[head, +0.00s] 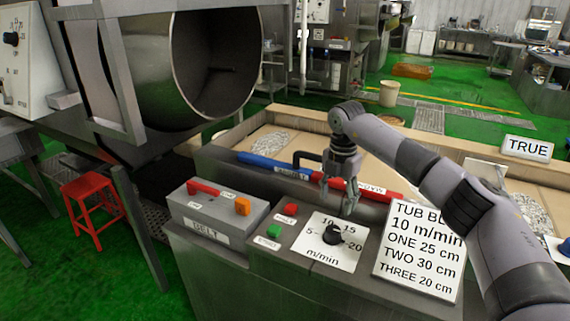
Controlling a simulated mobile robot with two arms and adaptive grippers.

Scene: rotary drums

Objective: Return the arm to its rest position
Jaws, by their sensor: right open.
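My right arm (436,178) comes in from the lower right and bends down over the control console. My right gripper (338,203) is open and empty, pointing down just above the black speed knob (332,234) on its white dial plate (318,250). I cannot tell whether the fingertips touch the dial plate. The knob sits between the numbers 5 and 20. My left gripper is not in view.
The console (230,258) carries a red lever (203,188), an orange button (242,206), red and green buttons, and blue and red bars behind. A text sign (418,250) stands beside the dial. A large steel drum (150,70) is at left, a red stool (92,208) below.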

